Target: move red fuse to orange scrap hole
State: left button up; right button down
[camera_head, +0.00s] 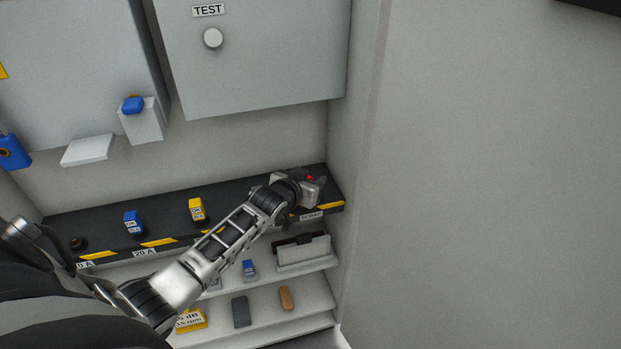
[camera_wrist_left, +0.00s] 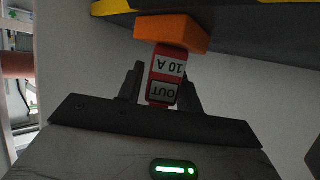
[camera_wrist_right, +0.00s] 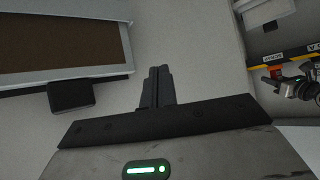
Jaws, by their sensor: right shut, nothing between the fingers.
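The red fuse (camera_wrist_left: 167,78), labelled "10 A" and "OUT", sits between the fingers of my left gripper (camera_wrist_left: 163,85) in the left wrist view. The fingers look closed on its sides. Its far end meets an orange block (camera_wrist_left: 172,31), the orange scrap fitting. I cannot tell whether the fuse is inside the hole. In the head view my left gripper (camera_head: 316,187) is at the right end of the dark shelf, and a bit of red shows there. My right gripper (camera_wrist_right: 158,86) is shut and empty, away from the shelf.
The dark shelf (camera_head: 168,222) bears a blue fuse (camera_head: 132,222) and a yellow fuse (camera_head: 197,209). Lower shelves hold a grey bin (camera_head: 303,252) and small blocks. A side wall (camera_head: 352,170) stands close right of my left gripper. The TEST cabinet (camera_head: 255,60) hangs above.

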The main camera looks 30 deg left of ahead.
pick_arm(q)
jog(key=shift+o, duration=0.9)
jog(key=shift+s+r, duration=0.1)
jog(key=p+v, duration=0.1)
jog(key=v, duration=1.4)
jog(key=shift+s+r, duration=0.15)
jog(key=shift+s, duration=0.2)
jog(key=s+d+f+m+g+h, duration=0.1)
jog(key=s+d+f+h, duration=0.1)
jog(key=s+d+f, duration=0.4)
jog(key=s+d+f+m+g+h, duration=0.2)
jog(key=s+d+f, duration=0.4)
jog(key=d, duration=0.6)
jog(key=shift+s+d+m, duration=0.25)
jog(key=shift+s+m, duration=0.05)
jog(key=shift+s, duration=0.45)
